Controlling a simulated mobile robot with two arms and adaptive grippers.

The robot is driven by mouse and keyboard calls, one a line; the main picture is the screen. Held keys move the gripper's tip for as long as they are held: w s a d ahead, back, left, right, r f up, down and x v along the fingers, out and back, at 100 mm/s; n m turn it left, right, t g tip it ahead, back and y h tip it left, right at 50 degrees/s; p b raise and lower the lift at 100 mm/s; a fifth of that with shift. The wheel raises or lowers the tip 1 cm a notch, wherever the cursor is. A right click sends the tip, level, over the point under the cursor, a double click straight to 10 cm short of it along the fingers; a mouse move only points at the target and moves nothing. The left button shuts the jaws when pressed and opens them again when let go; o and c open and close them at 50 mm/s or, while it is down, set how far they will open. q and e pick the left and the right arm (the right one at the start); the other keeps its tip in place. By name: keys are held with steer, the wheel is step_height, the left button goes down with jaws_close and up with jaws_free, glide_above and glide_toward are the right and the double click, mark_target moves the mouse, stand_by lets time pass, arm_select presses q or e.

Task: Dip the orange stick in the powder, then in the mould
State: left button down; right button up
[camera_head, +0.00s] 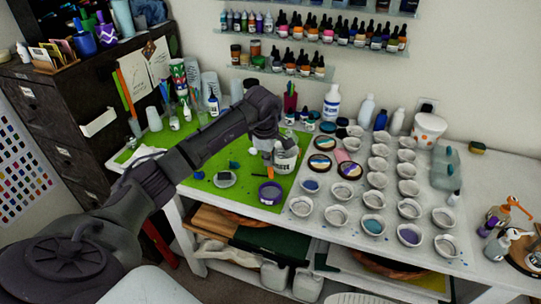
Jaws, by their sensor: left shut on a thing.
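My left gripper (267,143) points down over the green mat (240,205), on the left part of the white table. It is shut, and a small orange stick (267,172) shows just below it, apparently held; the grip itself is too small to see clearly. A purple open jar (270,192), possibly the powder, stands just below the stick in the picture. I cannot tell whether the stick touches it. A round grey-white piece (224,180), possibly the mould, lies on the mat to the left. My right gripper is not in view.
A white labelled tub (286,158) stands close to the right of my gripper. Rows of small pale cups (337,215) fill the table to the right. Bottles line the wall shelves (335,40) behind. A dark drawer cabinet (60,120) stands at the left.

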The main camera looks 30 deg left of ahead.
arm_select(q)
steer(key=shift+w+a+f, duration=0.1)
steer(key=shift+a+f, duration=0.2)
steer(key=shift+f, duration=0.35)
steer(key=shift+f+b, duration=0.35)
steer(key=shift+b, duration=0.05)
steer(key=s+b+x, duration=0.1)
steer(key=b+x, duration=0.4)
steer(key=x, duration=0.1)
steer(key=shift+d+f, duration=0.3)
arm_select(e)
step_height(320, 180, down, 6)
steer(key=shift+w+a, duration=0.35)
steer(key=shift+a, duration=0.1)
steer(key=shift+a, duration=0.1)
arm_select(q)
steer(key=shift+s, duration=0.1)
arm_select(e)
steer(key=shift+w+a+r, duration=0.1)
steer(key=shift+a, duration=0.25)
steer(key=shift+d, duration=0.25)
